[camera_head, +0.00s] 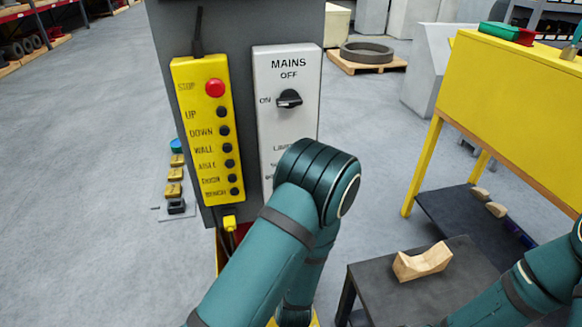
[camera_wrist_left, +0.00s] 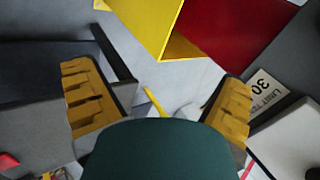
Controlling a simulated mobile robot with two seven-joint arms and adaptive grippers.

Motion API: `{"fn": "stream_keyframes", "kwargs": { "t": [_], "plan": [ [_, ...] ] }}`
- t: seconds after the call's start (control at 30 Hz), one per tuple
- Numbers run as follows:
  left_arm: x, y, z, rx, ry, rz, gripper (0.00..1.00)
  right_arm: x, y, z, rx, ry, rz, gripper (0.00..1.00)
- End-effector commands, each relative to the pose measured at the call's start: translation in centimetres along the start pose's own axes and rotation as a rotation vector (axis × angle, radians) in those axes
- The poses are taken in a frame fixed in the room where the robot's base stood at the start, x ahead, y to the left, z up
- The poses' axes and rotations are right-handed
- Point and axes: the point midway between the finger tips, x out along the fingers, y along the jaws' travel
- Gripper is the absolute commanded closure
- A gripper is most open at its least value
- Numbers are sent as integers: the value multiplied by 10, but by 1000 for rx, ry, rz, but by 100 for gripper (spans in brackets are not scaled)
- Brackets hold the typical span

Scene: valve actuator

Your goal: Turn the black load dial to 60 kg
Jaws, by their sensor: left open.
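I cannot make out the black load dial in either view. The white panel (camera_head: 287,60) shows a black rotary switch (camera_head: 289,98) under the words MAINS and OFF, with its pointer toward ON. Lower lettering on that panel is partly covered by my left arm. In the left wrist view, a label (camera_wrist_left: 262,92) reading 30 with upside-down lettering lies beyond the right finger. My left gripper (camera_wrist_left: 157,85) has its yellow fingers spread wide, with nothing held between them. In the head view its fingers are hidden.
A yellow pendant (camera_head: 208,130) with a red stop button and several black buttons hangs left of the panel. A dark table (camera_head: 425,300) with a wooden cradle (camera_head: 422,262) and a yellow bench (camera_head: 520,90) stand on the right. Grey floor on the left is mostly open.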

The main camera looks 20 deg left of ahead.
Motion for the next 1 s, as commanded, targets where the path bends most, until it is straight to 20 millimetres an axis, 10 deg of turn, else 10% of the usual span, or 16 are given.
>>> {"fn": "stream_keyframes", "kwargs": {
  "t": [0.3,0.5,1.0],
  "plan": [
    [-90,-138,-70,697,-152,-664,4,-43,-16,-13,7,22,-1,100],
    [-142,-177,-100,876,-284,-897,4,-53,-19,-16,9,28,-1,100],
    [-117,-230,-111,902,-320,-936,4,-55,-20,-16,10,29,-1,100]
  ]
}}
